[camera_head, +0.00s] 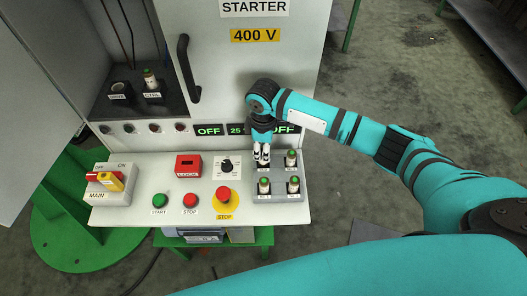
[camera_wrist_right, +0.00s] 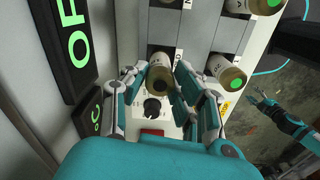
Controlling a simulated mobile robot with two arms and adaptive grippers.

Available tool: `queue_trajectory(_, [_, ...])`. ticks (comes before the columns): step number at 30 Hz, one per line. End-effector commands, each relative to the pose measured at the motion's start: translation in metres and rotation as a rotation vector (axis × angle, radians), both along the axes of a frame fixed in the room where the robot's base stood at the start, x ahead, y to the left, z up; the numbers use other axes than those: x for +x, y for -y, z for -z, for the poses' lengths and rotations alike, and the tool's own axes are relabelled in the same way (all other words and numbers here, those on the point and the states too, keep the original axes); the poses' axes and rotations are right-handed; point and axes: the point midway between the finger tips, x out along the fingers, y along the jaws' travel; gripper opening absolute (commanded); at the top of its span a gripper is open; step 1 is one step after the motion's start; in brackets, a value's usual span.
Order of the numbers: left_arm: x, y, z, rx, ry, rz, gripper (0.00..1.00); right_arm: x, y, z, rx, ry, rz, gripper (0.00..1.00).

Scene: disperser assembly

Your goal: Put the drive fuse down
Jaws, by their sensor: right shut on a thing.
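My right gripper (camera_head: 261,155) points down over the upper-left place of the grey fuse rack (camera_head: 278,197). It is shut on the drive fuse (camera_wrist_right: 160,80), a pale cylinder with a dark end, seen between the fingers in the right wrist view. I cannot tell whether the fuse's lower end touches the rack. The fingers mostly hide that place in the head view.
In the open cabinet, the DRIVE holder (camera_head: 120,90) looks empty, and a green-topped fuse (camera_head: 150,80) stands in the CTRL holder. The emergency stop button (camera_head: 224,194) and rotary knob (camera_head: 226,165) are left of the rack. The cabinet door (camera_head: 235,75) stands close behind.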

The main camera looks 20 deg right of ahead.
Motion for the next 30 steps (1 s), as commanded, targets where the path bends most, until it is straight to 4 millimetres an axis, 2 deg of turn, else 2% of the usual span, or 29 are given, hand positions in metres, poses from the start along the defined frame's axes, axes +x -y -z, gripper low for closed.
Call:
queue_trajectory(4, [-0.002, 0.002, -0.003, -0.002, -0.002, 0.000, 0.48, -0.001, 0.000, 0.017, -0.001, 0.000, -0.001, 0.00])
queue_trajectory(14, [-0.003, 0.002, -0.002, -0.002, -0.006, 0.000, 0.48, -0.001, 0.000, 0.021, 0.000, 0.000, -0.001, 0.00])
queue_trajectory(15, [-0.004, 0.002, -0.002, -0.002, -0.007, 0.000, 0.48, -0.001, 0.000, 0.021, 0.000, 0.000, -0.001, 0.30])
queue_trajectory(20, [-0.005, 0.002, -0.002, -0.001, -0.007, 0.001, 0.48, -0.001, 0.000, 0.021, 0.000, 0.000, -0.001, 0.51])
queue_trajectory(30, [-0.005, 0.002, -0.002, -0.001, -0.007, 0.001, 0.48, 0.000, 0.000, 0.016, 0.000, 0.001, -0.001, 0.51])
